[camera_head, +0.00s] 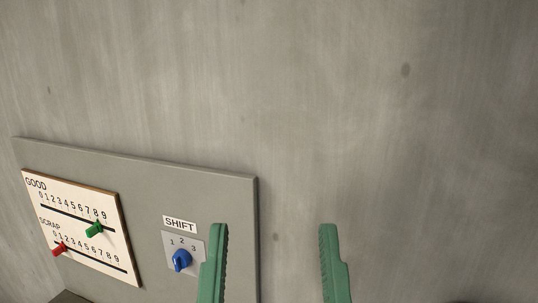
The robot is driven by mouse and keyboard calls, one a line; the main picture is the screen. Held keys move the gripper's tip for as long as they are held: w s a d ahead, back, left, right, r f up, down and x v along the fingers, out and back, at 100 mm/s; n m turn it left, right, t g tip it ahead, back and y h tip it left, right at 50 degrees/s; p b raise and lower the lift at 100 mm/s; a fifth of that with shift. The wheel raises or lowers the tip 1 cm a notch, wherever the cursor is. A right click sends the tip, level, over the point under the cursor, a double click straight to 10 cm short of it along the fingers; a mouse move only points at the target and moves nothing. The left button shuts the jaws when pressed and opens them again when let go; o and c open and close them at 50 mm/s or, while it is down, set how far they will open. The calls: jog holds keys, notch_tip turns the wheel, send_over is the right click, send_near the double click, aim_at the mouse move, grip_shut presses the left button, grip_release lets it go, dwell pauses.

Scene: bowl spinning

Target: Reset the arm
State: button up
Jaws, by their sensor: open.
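My gripper (275,232) shows at the lower middle of the head view as two green fingers with toothed inner faces. The fingers are wide apart, with only bare grey wall seen between them. The left finger stands in front of the right part of a grey panel and hides some of it. I cannot tell how far the fingers are from the panel. The rest of my arm is out of view.
The grey panel (150,160) carries a white board (75,262) with GOOD and SCRAP scales, a green slider (94,229) and a red slider (60,249). A blue knob (181,260) sits under a SHIFT label (180,224). The wall (400,130) above and right is bare.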

notch_tip(320, 180, up, 19)
jog(key=w+p, duration=0.1)
jog(key=p, duration=1.5)
jog(key=shift+a+r, duration=0.2)
jog(key=shift+a, duration=0.1)
jog(key=shift+f, duration=0.1)
